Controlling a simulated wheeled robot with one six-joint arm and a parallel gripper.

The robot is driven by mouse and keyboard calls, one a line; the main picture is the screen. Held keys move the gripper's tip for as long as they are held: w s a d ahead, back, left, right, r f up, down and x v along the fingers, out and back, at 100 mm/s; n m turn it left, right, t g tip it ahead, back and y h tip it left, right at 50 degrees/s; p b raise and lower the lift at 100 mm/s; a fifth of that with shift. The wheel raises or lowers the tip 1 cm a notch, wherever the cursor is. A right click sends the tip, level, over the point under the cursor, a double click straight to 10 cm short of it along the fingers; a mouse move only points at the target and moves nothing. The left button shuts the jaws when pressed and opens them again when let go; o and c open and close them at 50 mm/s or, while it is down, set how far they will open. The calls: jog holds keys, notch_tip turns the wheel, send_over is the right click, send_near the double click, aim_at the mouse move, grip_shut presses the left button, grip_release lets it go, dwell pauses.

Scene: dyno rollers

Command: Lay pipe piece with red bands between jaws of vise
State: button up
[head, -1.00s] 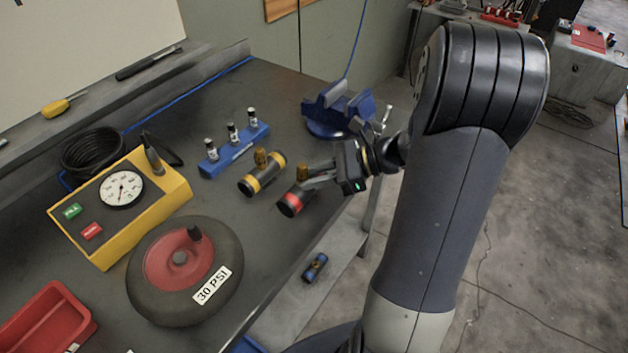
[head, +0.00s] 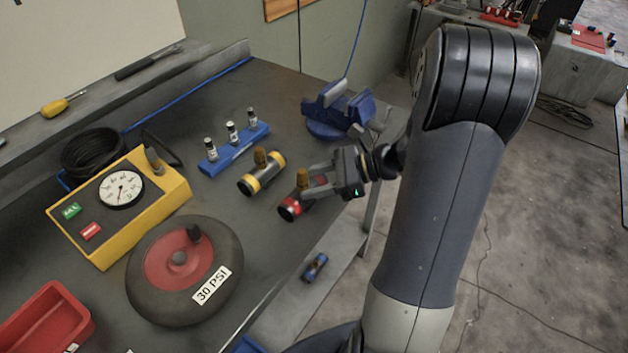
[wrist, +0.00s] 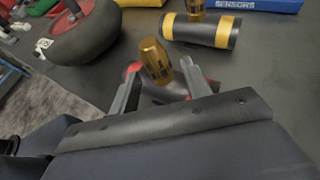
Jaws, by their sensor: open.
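The pipe piece with red bands (head: 290,208) lies on the bench near its front edge, with a brass fitting standing up from it. It also shows in the wrist view (wrist: 178,91), partly hidden by my gripper. My gripper (head: 312,185) is open at the pipe, its fingers reaching to either side of the brass fitting (wrist: 155,62). I cannot tell whether the fingers touch it. The blue vise (head: 338,110) stands at the bench's far right corner, behind my gripper, with a gap between its jaws.
A similar pipe piece with yellow bands (head: 262,172) lies just left of the red one. A blue sensor rack (head: 235,148) stands behind it. A wheel (head: 185,270) and a yellow gauge box (head: 120,208) fill the left. Bare bench lies between rack and vise.

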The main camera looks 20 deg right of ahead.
jog(key=shift+r, duration=0.25)
jog(key=v, duration=1.2)
jog(key=shift+b, duration=0.35)
jog(key=shift+a+f, duration=0.1)
jog(key=shift+f, duration=0.05)
jog(key=x, duration=1.2)
jog(key=shift+p, duration=0.4)
notch_tip(320, 180, up, 2)
jog(key=shift+r, duration=0.55)
jog(key=shift+f, duration=0.1)
